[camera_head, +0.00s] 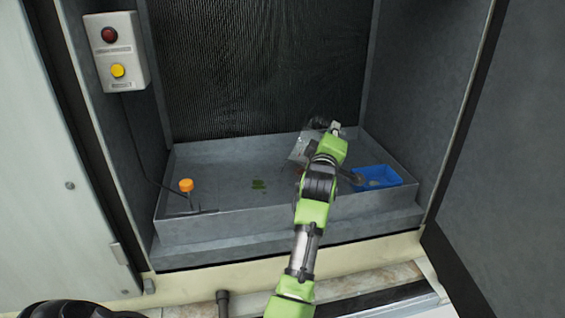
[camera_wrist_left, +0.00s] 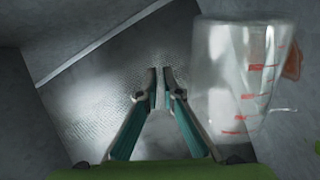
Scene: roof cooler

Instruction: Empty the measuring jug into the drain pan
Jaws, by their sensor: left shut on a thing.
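The measuring jug (camera_head: 301,148) is clear with red marks. In the head view it is over the back part of the drain pan, partly hidden by my left arm, and looks tilted. It is large at the right of the left wrist view (camera_wrist_left: 240,85). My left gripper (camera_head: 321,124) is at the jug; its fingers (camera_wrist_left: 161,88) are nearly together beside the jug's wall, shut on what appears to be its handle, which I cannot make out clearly. Whether liquid is inside is unclear. The drain pan (camera_head: 225,228) is a wide grey metal tray. My right gripper is out of view.
A switch box (camera_head: 117,50) hangs upper left; a dark finned panel (camera_head: 255,65) rises behind. Walls flank both sides.

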